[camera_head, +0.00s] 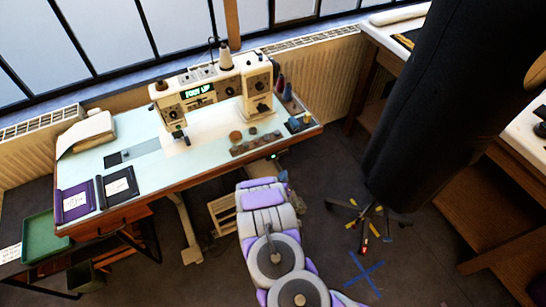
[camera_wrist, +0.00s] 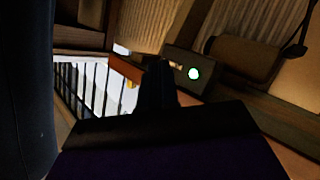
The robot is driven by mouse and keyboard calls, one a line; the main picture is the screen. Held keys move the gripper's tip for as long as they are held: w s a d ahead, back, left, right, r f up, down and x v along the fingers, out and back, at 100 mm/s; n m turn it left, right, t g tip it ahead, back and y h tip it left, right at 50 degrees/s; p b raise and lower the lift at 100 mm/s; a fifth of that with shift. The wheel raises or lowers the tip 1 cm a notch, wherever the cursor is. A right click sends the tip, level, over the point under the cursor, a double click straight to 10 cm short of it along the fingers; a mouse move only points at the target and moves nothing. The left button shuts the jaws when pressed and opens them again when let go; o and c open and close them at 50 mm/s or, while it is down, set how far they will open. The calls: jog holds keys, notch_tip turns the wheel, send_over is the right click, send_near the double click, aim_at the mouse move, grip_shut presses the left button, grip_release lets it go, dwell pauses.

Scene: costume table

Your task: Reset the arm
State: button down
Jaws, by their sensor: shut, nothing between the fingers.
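My arm, grey and purple with round joints, reaches up from the bottom middle of the head view toward the front edge of the sewing table (camera_head: 170,183). Its far end is close to the table's front edge, and my gripper cannot be made out clearly there. In the wrist view my gripper (camera_wrist: 156,88) is a dark shape in the lower middle, its fingers shut and empty.
A cream sewing machine (camera_head: 258,85), a purple booklet (camera_head: 74,203) and a black booklet (camera_head: 118,186) are on the table. A green tray (camera_head: 46,237) is at lower left. A black dress form (camera_head: 435,100) stands at right. A blue tape cross (camera_head: 362,275) marks open floor.

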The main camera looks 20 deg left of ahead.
jog(key=shift+r, duration=0.1)
jog(key=a+r+m+g+y, duration=0.35)
jog(key=r+g, duration=0.35)
jog(key=r, duration=0.7)
jog(key=s+d+r+g, duration=0.2)
jog(key=s+d+r, duration=0.15)
jog(key=r, duration=0.35)
jog(key=s+d+r+g, duration=0.1)
jog(key=s+d+r, duration=0.25)
jog(key=r, duration=0.35)
jog(key=s+d+r+g+h, duration=0.1)
jog(key=s+d+r+g, duration=0.1)
jog(key=s+d+r, duration=0.45)
jog(key=s+d+r+g+h, duration=0.15)
jog(key=s+d+r, duration=0.25)
jog(key=s+d, duration=0.6)
jog(key=s+d+r+m+g+h, duration=0.1)
jog(key=s+d+r, duration=0.1)
jog(key=s+d, duration=0.5)
jog(key=s+d+r+m+g+h, duration=0.1)
jog(key=s+d+r+m+g, duration=0.1)
jog(key=s+d, duration=0.5)
jog(key=shift+s+d+h, duration=0.3)
jog(key=shift+s, duration=0.75)
jog(key=shift+a, duration=0.2)
